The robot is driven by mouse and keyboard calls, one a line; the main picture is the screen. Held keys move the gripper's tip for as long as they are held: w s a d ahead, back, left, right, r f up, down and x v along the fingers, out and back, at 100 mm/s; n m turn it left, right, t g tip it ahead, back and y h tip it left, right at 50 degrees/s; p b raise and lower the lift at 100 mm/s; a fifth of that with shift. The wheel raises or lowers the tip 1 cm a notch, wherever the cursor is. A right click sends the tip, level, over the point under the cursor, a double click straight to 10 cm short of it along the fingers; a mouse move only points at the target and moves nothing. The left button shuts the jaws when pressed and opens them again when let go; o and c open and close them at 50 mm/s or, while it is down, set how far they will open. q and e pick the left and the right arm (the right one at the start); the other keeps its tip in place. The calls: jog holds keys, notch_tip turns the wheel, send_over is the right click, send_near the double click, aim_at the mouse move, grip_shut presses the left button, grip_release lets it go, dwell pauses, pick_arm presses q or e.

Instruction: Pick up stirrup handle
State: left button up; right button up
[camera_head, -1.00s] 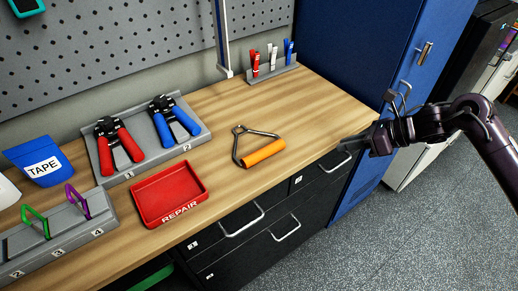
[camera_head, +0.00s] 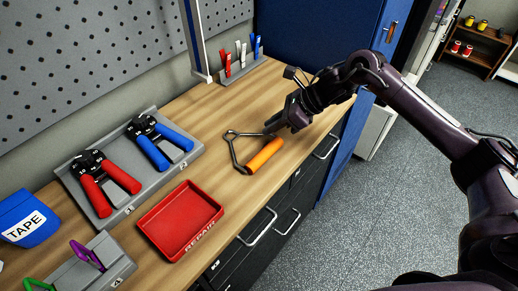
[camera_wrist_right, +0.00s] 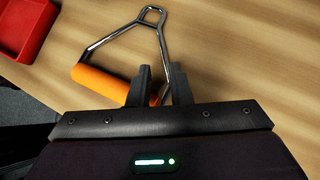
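The stirrup handle (camera_head: 266,156) lies on the wooden workbench, with an orange grip and a bent metal frame. In the right wrist view its orange grip (camera_wrist_right: 100,84) is left of the fingers, and its metal loop points away. My right gripper (camera_head: 274,122) is low over the bench at the far right side of the handle. In the right wrist view the right gripper (camera_wrist_right: 159,84) has its fingers apart, with one metal side of the frame running between them. Whether the fingers touch it cannot be told. My left gripper is out of view.
A red REPAIR tray (camera_head: 215,222) stands left of the handle. A grey holder (camera_head: 112,219) carries red and blue pliers. A marker rack (camera_head: 243,72) stands at the back near the blue cabinet (camera_head: 295,30). The workbench (camera_head: 208,119) is bare behind the handle.

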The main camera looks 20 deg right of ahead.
aim_at(260, 135)
jog(key=p+x, duration=0.1)
jog(key=x, duration=0.3)
jog(key=shift+w+a, duration=0.1)
jog(key=shift+a, duration=0.2)
grip_shut()
dwell(1.1)
